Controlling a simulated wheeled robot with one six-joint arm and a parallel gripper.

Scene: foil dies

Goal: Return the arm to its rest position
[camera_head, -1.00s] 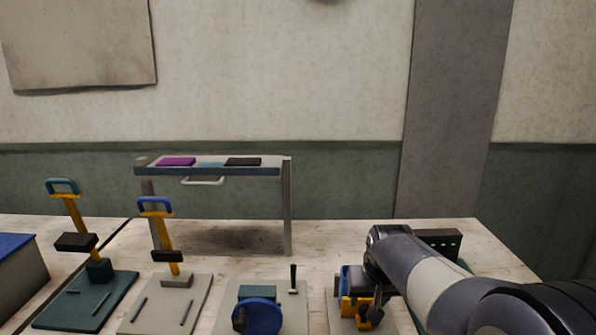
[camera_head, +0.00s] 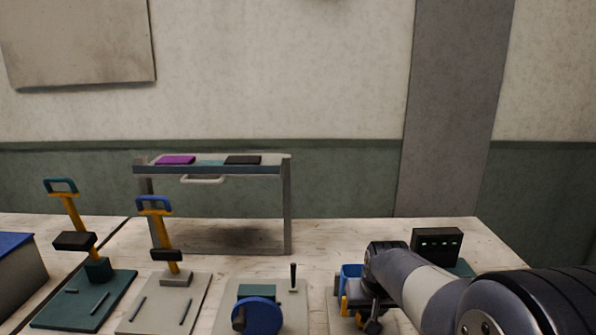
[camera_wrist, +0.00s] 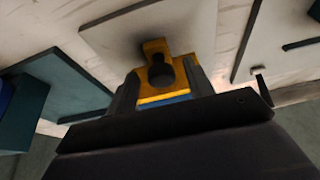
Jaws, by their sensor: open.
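My arm comes in from the lower right in the head view, and my gripper (camera_head: 362,312) is low over a device on a grey plate. The device's blue part (camera_head: 350,273) shows just left of my wrist; the rest is largely hidden by my arm. In the wrist view my gripper (camera_wrist: 163,85) has its two dark fingers apart, on either side of an orange part (camera_wrist: 178,68) with a dark round knob (camera_wrist: 161,74). I cannot tell whether the fingers touch it.
A black box (camera_head: 437,244) stands behind my arm. To the left are a blue wheel (camera_head: 263,317) on a plate, two orange-levered presses (camera_head: 172,245) (camera_head: 75,217), and a rack (camera_head: 288,205) with purple and black pieces on top. The tabletop between rack and black box is clear.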

